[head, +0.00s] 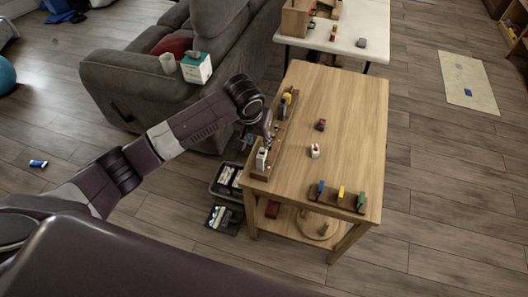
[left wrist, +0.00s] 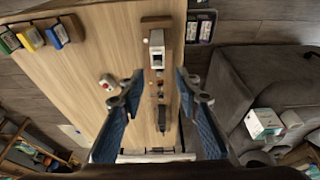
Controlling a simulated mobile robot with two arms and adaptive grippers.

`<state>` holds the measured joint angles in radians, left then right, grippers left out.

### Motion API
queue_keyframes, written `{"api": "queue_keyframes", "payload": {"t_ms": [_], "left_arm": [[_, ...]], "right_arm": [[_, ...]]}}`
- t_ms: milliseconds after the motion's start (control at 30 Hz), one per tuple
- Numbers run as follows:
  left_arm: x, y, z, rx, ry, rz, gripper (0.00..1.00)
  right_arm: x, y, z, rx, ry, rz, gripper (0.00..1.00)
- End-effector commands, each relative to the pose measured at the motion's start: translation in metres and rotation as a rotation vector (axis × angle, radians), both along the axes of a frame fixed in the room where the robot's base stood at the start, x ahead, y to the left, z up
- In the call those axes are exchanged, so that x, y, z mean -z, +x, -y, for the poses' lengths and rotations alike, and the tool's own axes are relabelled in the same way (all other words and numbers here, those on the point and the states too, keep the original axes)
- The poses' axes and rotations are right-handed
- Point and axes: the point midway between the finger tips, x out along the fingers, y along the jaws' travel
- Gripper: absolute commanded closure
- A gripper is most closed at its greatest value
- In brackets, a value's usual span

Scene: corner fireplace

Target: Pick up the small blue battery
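My left gripper (head: 268,132) is over the wooden rack along the table's left edge. In the left wrist view the gripper (left wrist: 158,80) is open, with its two blue-padded fingers apart and nothing clearly held between them. A small blue upright piece (head: 320,187) stands in a rack at the table's front right; it also shows in the left wrist view (left wrist: 58,35). Other small blue things are a blue and white piece (head: 38,163) on the floor and a blue piece (head: 468,93) on a pale mat. I cannot tell which is the battery. My right gripper is not in view.
The wooden table (head: 345,110) carries a red and white piece (head: 315,151) and a dark red one (head: 321,125). A white block (head: 262,158) stands in the left rack (head: 276,133). A grey sofa (head: 130,75) is behind, and a dark bin (head: 226,183) is beside the table.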

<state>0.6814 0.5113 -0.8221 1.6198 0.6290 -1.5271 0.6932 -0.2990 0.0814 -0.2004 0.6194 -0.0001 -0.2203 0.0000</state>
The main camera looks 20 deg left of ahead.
Motion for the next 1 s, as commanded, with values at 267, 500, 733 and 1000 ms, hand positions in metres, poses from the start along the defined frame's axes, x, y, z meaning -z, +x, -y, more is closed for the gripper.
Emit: {"api": "queue_keyframes", "payload": {"t_ms": [267,500,733,1000], "left_arm": [[0.030,0.007,0.003,0.001,0.000,-0.003,0.69],[0.059,0.015,0.004,0.001,-0.001,0.000,0.69],[0.064,0.017,0.004,0.003,0.000,0.002,0.69],[0.064,0.017,0.004,0.003,0.000,0.002,0.89]], "right_arm": [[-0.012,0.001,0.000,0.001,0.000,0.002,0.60],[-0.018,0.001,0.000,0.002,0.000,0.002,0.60],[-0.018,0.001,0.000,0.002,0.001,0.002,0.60],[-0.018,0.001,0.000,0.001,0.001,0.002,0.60]]}}
